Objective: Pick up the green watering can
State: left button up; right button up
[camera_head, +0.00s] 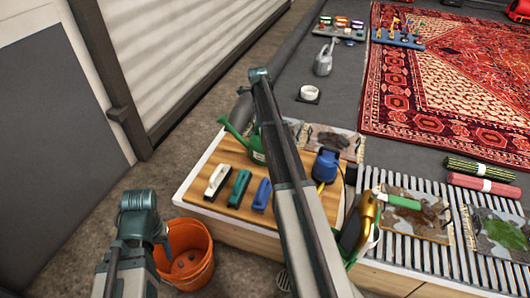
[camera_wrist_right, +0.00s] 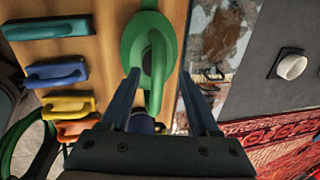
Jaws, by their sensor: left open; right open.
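The green watering can (camera_head: 257,149) stands on the wooden board at its far left corner, its spout pointing left. My right arm hides part of it in the head view. In the right wrist view the can (camera_wrist_right: 131,45) is seen from above, with its dark opening and handle. My right gripper (camera_wrist_right: 158,72) is open over it, with the handle between the finger lines; contact cannot be told. The right fingers are hidden in the head view. My left gripper (camera_head: 163,240) is low at left near the orange bucket, its fingers not clear.
Brushes, including a white one (camera_head: 217,182), and a blue item (camera_head: 326,164) share the wooden board (camera_head: 207,203). An orange bucket (camera_head: 187,262) stands at left. A slatted grate (camera_head: 405,251) lies right.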

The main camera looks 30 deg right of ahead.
jog(key=shift+d+f+b, duration=0.2)
jog(key=shift+f+b, duration=0.65)
jog(key=shift+f, duration=0.05)
jog(key=shift+d+f+b, duration=0.15)
jog(key=shift+f+b, duration=0.7)
jog(key=shift+f, duration=0.05)
jog(key=shift+d+f+b, duration=0.2)
jog(key=shift+f+b, duration=0.65)
jog(key=shift+f, duration=0.05)
jog(key=shift+r, duration=0.1)
grip_shut()
